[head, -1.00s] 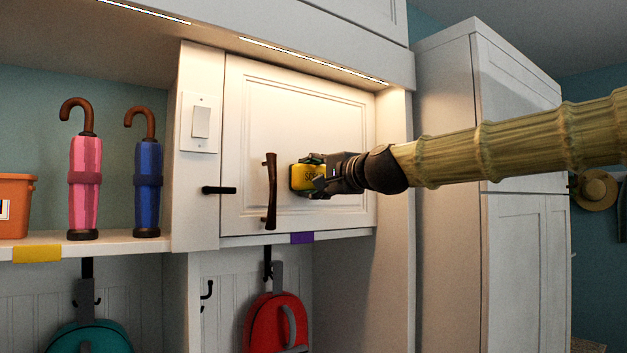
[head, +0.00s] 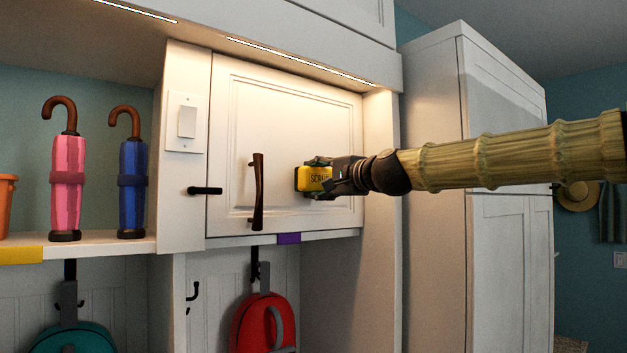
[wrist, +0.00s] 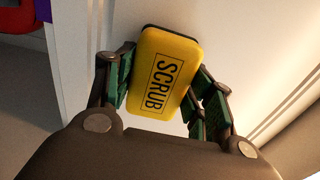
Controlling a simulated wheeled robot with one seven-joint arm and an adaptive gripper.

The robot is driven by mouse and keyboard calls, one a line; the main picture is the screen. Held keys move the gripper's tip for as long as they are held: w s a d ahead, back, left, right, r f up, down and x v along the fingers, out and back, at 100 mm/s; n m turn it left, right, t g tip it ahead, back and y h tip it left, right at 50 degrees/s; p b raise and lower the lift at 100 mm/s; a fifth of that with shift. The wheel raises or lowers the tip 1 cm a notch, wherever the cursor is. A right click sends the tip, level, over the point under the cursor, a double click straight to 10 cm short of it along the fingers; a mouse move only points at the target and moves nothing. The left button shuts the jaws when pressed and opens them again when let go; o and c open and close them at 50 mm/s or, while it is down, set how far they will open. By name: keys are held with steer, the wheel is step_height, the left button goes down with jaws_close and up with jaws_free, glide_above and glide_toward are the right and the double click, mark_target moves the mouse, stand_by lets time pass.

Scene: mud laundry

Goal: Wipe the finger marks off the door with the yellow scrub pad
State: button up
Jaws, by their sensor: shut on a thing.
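The white cabinet door (head: 238,120) is shut, with a dark upright handle (head: 258,190) near its left side. My gripper (head: 322,180) is in front of the door's right half, right of the handle. It is shut on the yellow scrub pad (head: 309,179), which is lettered "SCRUB". In the wrist view the scrub pad (wrist: 160,75) sits between the green-lined fingers, its lettered face toward the camera. The pad is at or very near the door; I cannot tell if it touches. No finger marks can be made out on the visible part of the door.
A light switch (head: 187,122) and a black latch or peg (head: 205,190) are left of the door. A pink umbrella (head: 67,185) and a blue umbrella (head: 132,185) stand on the shelf. A red backpack (head: 249,325) hangs below. A tall white cabinet (head: 435,200) stands right.

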mark_target(292, 179)
steer(key=shift+w+d, duration=2.8)
steer(key=shift+d, duration=0.95)
steer(key=shift+s+a+b, duration=0.35)
steer(key=shift+s+a, duration=1.1)
steer(key=shift+a, duration=0.5)
steer(key=shift+s+a+b, duration=0.3)
steer(key=shift+s+a, duration=1.15)
steer(key=shift+a, duration=0.55)
steer(key=shift+s+a+b, duration=0.35)
steer(key=shift+s+a, duration=1.1)
steer(key=shift+a, duration=0.5)
steer(key=shift+d, duration=0.1)
steer(key=shift+s+d+f, duration=0.1)
steer(key=shift+s+d, duration=0.05)
steer(key=shift+s, duration=0.1)
steer(key=shift+b+v, duration=0.55)
steer(key=shift+v, duration=2.05)
steer(key=shift+v, duration=1.55)
